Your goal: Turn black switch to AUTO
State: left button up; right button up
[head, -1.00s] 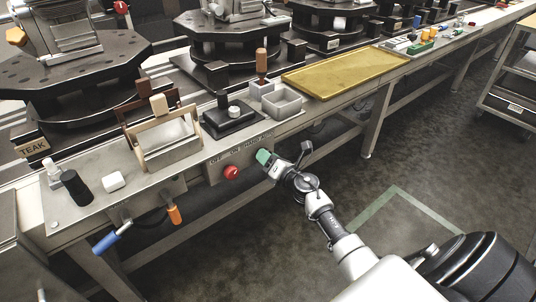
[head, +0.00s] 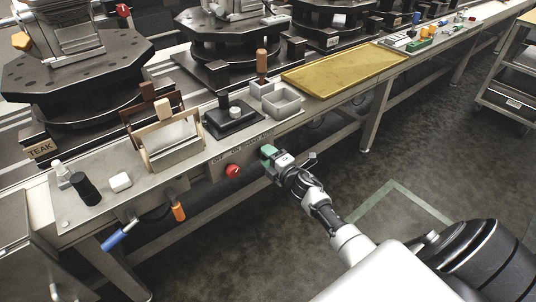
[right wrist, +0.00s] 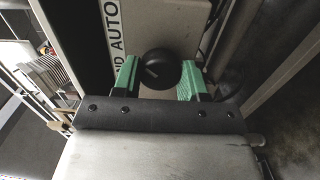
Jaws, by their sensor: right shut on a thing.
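The black switch is a round knob (right wrist: 160,68) with a pale pointer line. It sits on the front panel beside a white label (right wrist: 114,22) that reads AUTO, with part of another word before it. The pointer runs slantwise; I cannot tell which word it marks. My right gripper (right wrist: 161,78) is shut on the knob, one green finger on each side. In the head view the right gripper (head: 268,154) is at the panel, right of a red button (head: 233,170), and hides the knob. My left gripper is not in view.
Above the panel, the bench holds a black block with a lever (head: 233,118), grey bins (head: 282,102) and a yellow tray (head: 345,69). A wooden-handled frame (head: 172,142) stands left. The floor (head: 400,165) in front is clear.

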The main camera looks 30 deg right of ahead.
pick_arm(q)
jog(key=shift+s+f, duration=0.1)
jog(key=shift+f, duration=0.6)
pick_arm(e)
jog(key=shift+m, duration=0.5)
jog(key=o, duration=0.9)
jog(key=shift+d, duration=0.1)
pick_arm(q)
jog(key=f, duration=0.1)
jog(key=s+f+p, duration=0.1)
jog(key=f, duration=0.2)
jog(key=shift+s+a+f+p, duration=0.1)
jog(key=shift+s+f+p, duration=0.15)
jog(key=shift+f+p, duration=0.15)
pick_arm(e)
jog(key=s, duration=1.1)
jog(key=shift+d, duration=0.4)
jog(key=shift+w, duration=0.1)
